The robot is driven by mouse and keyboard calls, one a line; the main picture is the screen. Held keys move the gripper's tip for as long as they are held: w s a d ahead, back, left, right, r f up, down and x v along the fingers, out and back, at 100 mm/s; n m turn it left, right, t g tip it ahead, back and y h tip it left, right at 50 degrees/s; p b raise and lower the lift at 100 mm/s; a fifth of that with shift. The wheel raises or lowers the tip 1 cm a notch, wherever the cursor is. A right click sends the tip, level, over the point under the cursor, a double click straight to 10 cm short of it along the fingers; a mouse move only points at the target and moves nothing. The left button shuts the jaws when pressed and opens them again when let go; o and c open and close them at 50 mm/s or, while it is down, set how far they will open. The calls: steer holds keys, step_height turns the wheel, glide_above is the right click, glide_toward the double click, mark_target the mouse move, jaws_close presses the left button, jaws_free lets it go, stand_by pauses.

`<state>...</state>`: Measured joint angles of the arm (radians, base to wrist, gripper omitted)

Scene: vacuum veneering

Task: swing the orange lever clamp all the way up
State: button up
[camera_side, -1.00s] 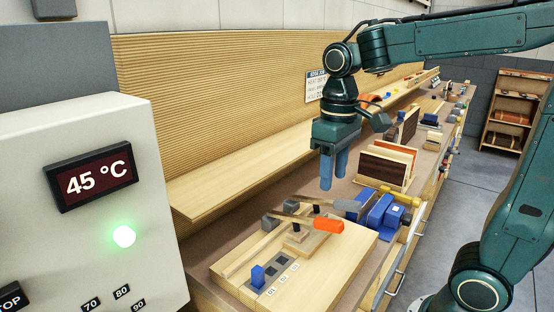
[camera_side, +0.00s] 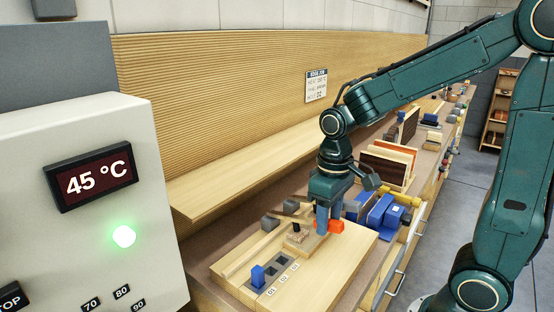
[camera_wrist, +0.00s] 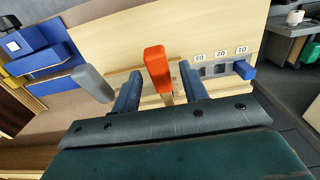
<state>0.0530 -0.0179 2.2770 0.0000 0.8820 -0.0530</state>
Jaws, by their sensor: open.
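The orange lever clamp (camera_side: 335,226) lies low over the light wooden board (camera_side: 345,255) in the side view, with its metal arm running left, partly hidden behind my fingers. My gripper (camera_side: 328,228) points down at its orange handle. In the wrist view the orange handle (camera_wrist: 158,70) stands between the two blue fingers of my gripper (camera_wrist: 158,88). The fingers are apart, with gaps on both sides of the handle. A grey block (camera_wrist: 92,84) shows just left of the left finger.
A blue peg (camera_side: 257,275) stands in a row of labelled sockets at the board's front left. Blue blocks (camera_side: 385,215) sit right of the board, and upright panels (camera_side: 385,165) stand behind. A control box (camera_side: 90,220) showing 45 °C fills the left.

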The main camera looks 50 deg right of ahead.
jaws_close()
steer(key=shift+r, duration=0.1)
steer(key=shift+w+r+g, duration=0.4)
steer(key=shift+r+g, duration=0.1)
steer(key=shift+r, duration=0.1)
steer(key=shift+w+r+g, duration=0.4)
steer(key=shift+r+g, duration=0.1)
steer(key=shift+r, duration=0.1)
steer(key=shift+w+r+g, duration=0.55)
steer(key=shift+r+g, duration=0.1)
steer(key=shift+r, duration=0.1)
steer(key=shift+w+r+g, duration=0.5)
steer(key=shift+r+g, duration=0.15)
steer(key=shift+r, duration=0.05)
